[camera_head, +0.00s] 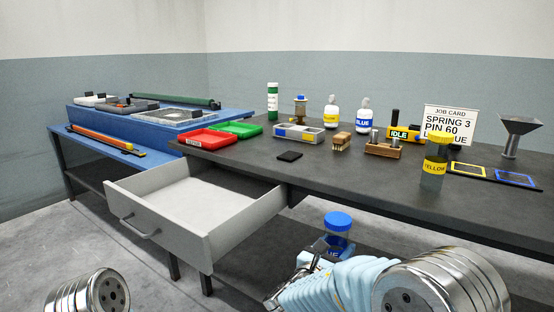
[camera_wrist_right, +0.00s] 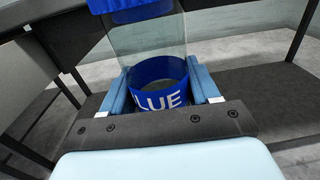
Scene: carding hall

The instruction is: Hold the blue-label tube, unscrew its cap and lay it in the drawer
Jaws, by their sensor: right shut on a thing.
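The blue-label tube (camera_head: 337,240) is clear, with a blue cap (camera_head: 338,220) on its top. My right gripper (camera_head: 325,254) is shut on it and holds it up in front of the bench edge, right of the drawer. In the right wrist view the fingers clamp the tube at its blue label band (camera_wrist_right: 162,92), and the cap (camera_wrist_right: 135,10) is at the picture's top. The drawer (camera_head: 164,233) stands pulled out from the bench; its visible floor is bare. My left gripper is out of view; only a metal part of my left arm shows at the bottom left.
A yellow-label tube (camera_head: 435,165) stands on the dark bench (camera_head: 330,180) near its front edge. Behind are a job card (camera_head: 450,124), a funnel (camera_head: 519,130), bottles, a brush, and red (camera_head: 207,138) and green trays. The floor left of the drawer is clear.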

